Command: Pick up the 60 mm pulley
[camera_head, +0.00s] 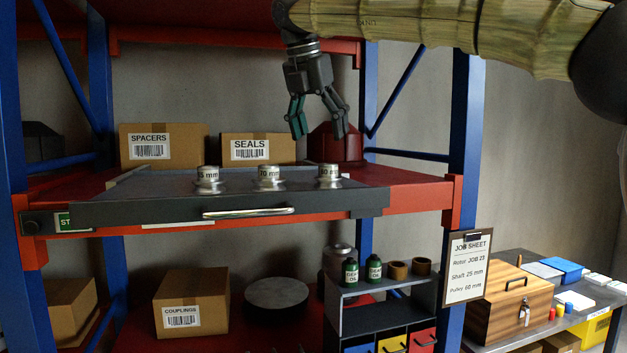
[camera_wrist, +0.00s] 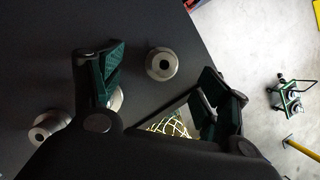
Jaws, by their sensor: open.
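The 60 mm pulley (camera_head: 329,177) is a silvery, flanged pulley standing upright at the right end of a row of three on a dark grey drawer (camera_head: 370,200). The 70 mm pulley (camera_head: 269,178) stands in the middle. A third pulley (camera_head: 208,180), its label only partly readable, stands at the left. My gripper (camera_head: 319,132) is open and empty, pointing down above the drawer, apart from the 60 mm pulley. In the wrist view a pulley (camera_wrist: 162,64) lies near the gap between the fingers (camera_wrist: 162,92); I cannot tell which one.
The SPACERS box (camera_head: 165,147) and SEALS box (camera_head: 257,148) stand behind the drawer. A dark red object (camera_head: 334,147) stands behind my gripper. A blue upright (camera_head: 461,130) stands to the right. The job sheet (camera_head: 468,267) reads pulley 60 mm.

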